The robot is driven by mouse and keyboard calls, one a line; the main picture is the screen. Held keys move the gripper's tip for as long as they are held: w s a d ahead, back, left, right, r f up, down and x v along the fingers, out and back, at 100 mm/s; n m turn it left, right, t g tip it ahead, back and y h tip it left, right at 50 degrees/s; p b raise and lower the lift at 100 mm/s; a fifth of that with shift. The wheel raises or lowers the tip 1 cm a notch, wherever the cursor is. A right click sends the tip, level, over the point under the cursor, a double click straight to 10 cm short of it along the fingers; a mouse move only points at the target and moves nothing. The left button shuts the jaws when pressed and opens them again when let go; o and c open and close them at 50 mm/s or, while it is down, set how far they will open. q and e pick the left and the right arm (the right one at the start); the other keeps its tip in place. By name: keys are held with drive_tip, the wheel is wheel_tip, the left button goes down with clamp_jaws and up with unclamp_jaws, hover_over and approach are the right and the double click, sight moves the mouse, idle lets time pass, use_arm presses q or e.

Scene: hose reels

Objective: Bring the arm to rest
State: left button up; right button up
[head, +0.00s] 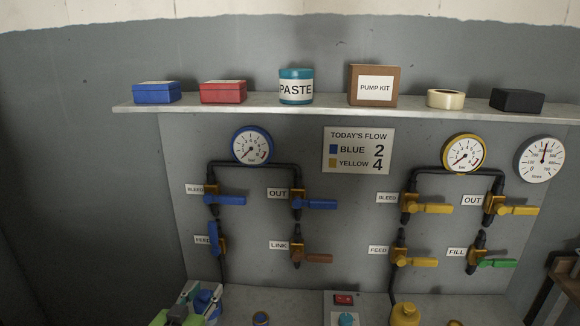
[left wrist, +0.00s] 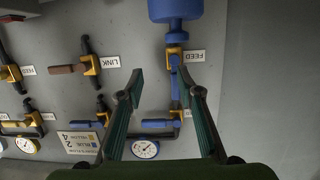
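My left gripper (head: 198,300) shows at the bottom left of the head view, low in front of the valve panel. In the left wrist view (left wrist: 164,82) its two green-lined fingers are spread apart with nothing held. The blue FEED valve handle (head: 214,238) stands upright, in line with its pipe. It also shows in the left wrist view (left wrist: 174,82), lying between the fingers in the picture; whether they touch it I cannot tell. The blue OUT handle (head: 320,204) and the blue BLEED handle (head: 230,200) lie crosswise. My right gripper is in neither view.
Above, a shelf (head: 230,107) holds several boxes, a PASTE jar (head: 296,87) and a tape roll (head: 446,99). Yellow handles, a green FILL handle (head: 498,263) and a brown LINK handle (head: 319,258) stick out of the panel.

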use_arm(q)
drive_tip(key=s+d+f+m+g, duration=0.1)
drive_tip(key=s+d+f+g, duration=0.15)
drive_tip(key=s+f, duration=0.4)
drive_tip(key=s+d+f+g, duration=0.1)
drive_tip(key=s+f+g, duration=0.25)
drive_tip(key=s, duration=0.65)
drive_tip(key=s+f+g, duration=0.2)
drive_tip(key=s+g, duration=0.1)
drive_tip(key=s, duration=0.7)
drive_tip(key=s+f+g, duration=0.2)
drive_tip(key=s+g, duration=0.1)
drive_tip(key=s, duration=0.7)
wheel_tip(320, 180, down, 28)
drive_tip(key=s+r+g, duration=0.1)
drive_tip(key=s, duration=0.1)
drive_tip(key=s+a+f+g+y, duration=0.1)
drive_tip(key=s+a+f, duration=0.1)
drive_tip(key=s+f, duration=1.3)
drive_tip(key=shift+s+a, duration=0.35)
drive_tip(key=shift+s, duration=0.35)
drive_tip(key=shift+f, duration=0.1)
